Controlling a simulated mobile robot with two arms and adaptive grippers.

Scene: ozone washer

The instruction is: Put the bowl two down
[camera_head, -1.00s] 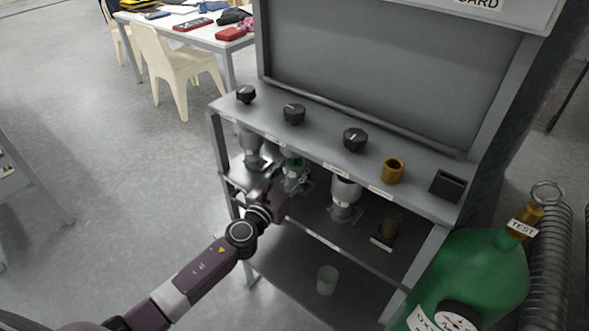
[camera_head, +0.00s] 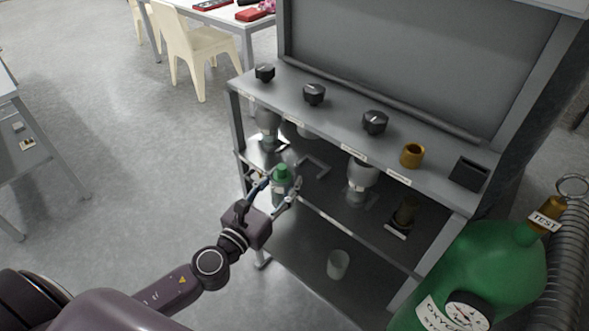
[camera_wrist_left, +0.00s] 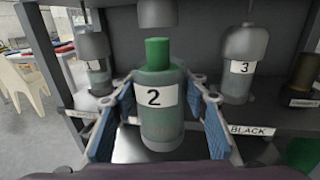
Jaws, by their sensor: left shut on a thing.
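Bowl two (camera_head: 281,181) is a clear greenish vessel with a green top. In the left wrist view the bowl (camera_wrist_left: 160,120) stands upright, its white label "2" facing me. My left gripper (camera_head: 274,187) is shut on its sides, with blue finger pads either side of it in the wrist view (camera_wrist_left: 160,98). The bowl is in front of the shelf's front edge in the head view. Behind it is an empty bracket (camera_head: 314,167) on the middle shelf. My right gripper is not in view.
The grey washer cabinet (camera_head: 375,60) has knobs on its upper ledge. Bowl 3 (camera_wrist_left: 238,75) and bowl 1 (camera_wrist_left: 97,77) hang either side. A clear cup (camera_head: 338,264) stands on the lower shelf (camera_head: 300,262). A green oxygen cylinder (camera_head: 480,275) is at right.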

